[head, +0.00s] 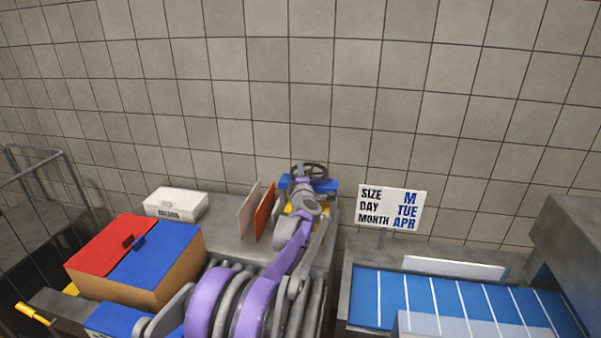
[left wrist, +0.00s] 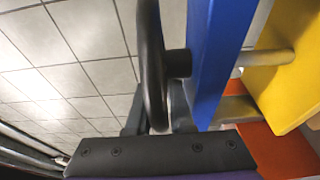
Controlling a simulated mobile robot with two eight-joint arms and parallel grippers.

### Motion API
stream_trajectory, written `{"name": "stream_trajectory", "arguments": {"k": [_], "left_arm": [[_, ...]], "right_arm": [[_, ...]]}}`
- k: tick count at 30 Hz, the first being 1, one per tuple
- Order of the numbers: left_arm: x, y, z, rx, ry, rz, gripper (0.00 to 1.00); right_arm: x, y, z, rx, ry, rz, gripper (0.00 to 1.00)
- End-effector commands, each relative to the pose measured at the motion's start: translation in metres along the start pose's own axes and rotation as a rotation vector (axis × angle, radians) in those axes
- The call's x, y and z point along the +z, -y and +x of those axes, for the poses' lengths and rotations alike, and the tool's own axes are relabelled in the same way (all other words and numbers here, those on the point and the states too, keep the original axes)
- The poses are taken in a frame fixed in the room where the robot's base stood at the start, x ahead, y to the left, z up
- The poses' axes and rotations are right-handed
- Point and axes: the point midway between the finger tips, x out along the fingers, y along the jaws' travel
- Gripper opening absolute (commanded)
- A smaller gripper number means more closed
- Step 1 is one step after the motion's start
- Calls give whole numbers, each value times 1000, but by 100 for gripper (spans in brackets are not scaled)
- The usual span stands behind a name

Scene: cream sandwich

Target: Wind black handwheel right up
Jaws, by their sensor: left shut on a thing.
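The black handwheel (head: 316,166) stands on top of a blue plate (head: 325,185) near the back wall, at the middle of the head view. In the left wrist view its dark rim (left wrist: 151,50) and short hub show beside the blue plate (left wrist: 222,55). My left gripper (head: 303,176) reaches up to the wheel and is shut on it; the exact contact is small in the head view. One dark finger shows along the bottom of the left wrist view, by the rim. My right gripper is not in view.
A yellow block (left wrist: 288,70) sits beyond the blue plate. Orange (head: 265,211) and pale upright panels stand left of my arm. A box with red and blue lids (head: 150,255), a white box (head: 176,203), a SIZE/DAY/MONTH sign (head: 391,207) and a blue striped belt (head: 450,302) lie around.

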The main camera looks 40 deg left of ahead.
Motion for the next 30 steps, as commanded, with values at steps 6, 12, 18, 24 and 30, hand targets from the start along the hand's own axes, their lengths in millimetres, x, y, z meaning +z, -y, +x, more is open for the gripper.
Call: {"name": "stream_trajectory", "arguments": {"k": [6,12,18,24,30], "left_arm": [[0,1,-1,0,-27,0,0],[1,3,-4,-2,-121,0,0],[1,2,-8,-2,-281,0,0],[2,-1,-12,-2,-463,-2,0],[3,-3,-16,-1,-630,-2,0]], "right_arm": [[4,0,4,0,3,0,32],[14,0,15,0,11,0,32],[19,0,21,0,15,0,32],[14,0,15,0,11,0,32],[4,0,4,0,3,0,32]]}}
